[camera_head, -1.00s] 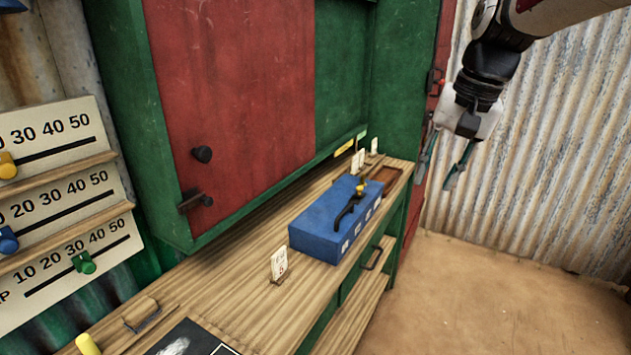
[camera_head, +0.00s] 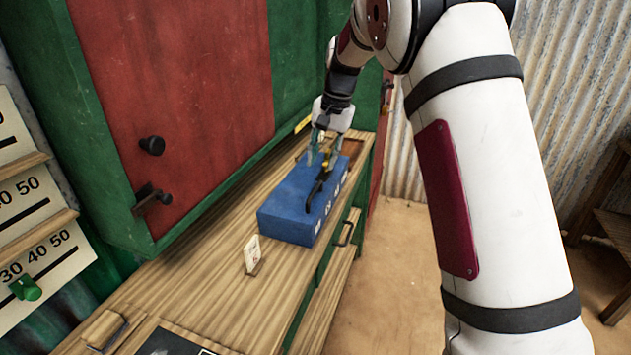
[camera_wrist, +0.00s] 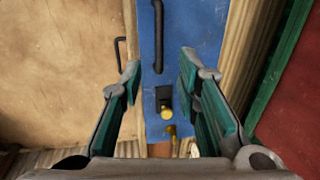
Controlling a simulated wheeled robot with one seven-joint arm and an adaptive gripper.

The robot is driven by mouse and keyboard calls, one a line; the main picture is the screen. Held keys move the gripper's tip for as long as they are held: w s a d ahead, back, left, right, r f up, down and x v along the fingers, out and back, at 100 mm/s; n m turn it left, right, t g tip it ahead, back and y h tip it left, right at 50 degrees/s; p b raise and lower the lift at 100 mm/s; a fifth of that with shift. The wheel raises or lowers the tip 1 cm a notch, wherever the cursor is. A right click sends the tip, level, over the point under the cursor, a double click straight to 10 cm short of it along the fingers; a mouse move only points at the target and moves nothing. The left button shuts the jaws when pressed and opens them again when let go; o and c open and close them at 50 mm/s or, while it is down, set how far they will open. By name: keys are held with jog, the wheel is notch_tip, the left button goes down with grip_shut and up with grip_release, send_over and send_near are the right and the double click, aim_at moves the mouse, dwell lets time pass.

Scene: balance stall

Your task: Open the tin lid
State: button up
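The tin is a long blue box (camera_head: 285,208) on the wooden counter, and its blue top is shut. A black bar handle (camera_head: 316,190) runs along the top, with a yellow knob near its far end. In the wrist view the black handle (camera_wrist: 158,35) and the round yellow knob (camera_wrist: 166,113) lie on the blue top (camera_wrist: 188,45). My gripper (camera_head: 324,160) is above the far end of the tin. In the wrist view my gripper (camera_wrist: 158,72) is open, its green-padded fingers on either side of the tin, with nothing between them held.
A small white card (camera_head: 251,254) stands on the counter (camera_head: 215,285) before the tin. A red and green cabinet (camera_head: 190,90) rises along the left. A drawer handle (camera_head: 345,233) sticks out on the counter's front.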

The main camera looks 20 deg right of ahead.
aim_at(316, 188)
jog(key=f, duration=0.5)
jog(key=a+f, duration=0.1)
jog(key=f, duration=0.1)
jog(key=shift+w+a+f, duration=0.1)
jog(key=shift+w+f, duration=0.25)
jog(key=shift+w, duration=0.05)
grip_shut()
